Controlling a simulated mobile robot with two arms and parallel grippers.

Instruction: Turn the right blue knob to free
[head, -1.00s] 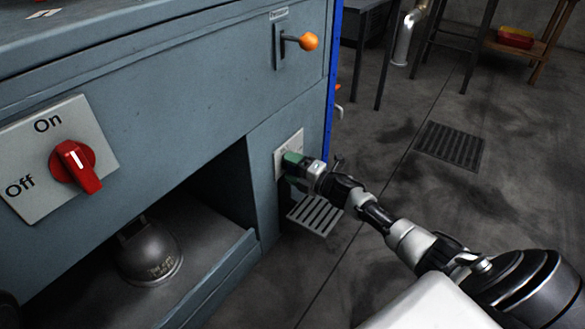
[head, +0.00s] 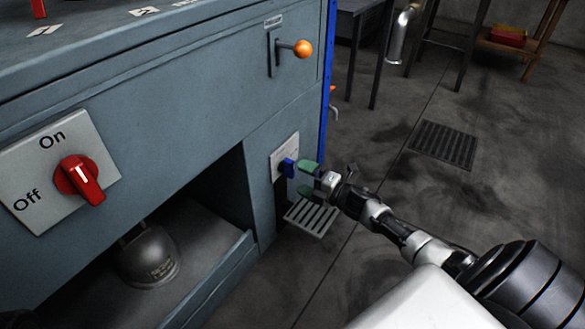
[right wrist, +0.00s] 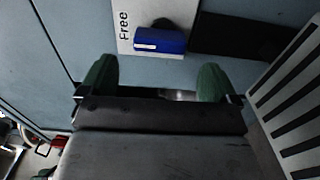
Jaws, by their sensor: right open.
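The blue knob (head: 288,167) sits on a light label plate (head: 284,151) on the machine's front, at the right end. In the right wrist view the blue knob (right wrist: 160,41) lies lengthwise across the picture, with its white mark at the left end, beside the word "Free" on the plate (right wrist: 124,28). My right gripper (head: 309,178) is open, its green fingertips just right of the knob and apart from it. In the right wrist view the fingers (right wrist: 157,80) stand wide with nothing between them. My left gripper is not in view.
A red On/Off switch (head: 80,180) is at the left. An orange-tipped lever (head: 302,49) is above the knob. A slotted grate (head: 311,217) juts out below it. A dark metal dome (head: 148,257) sits in the open bay. Floor to the right is mostly clear.

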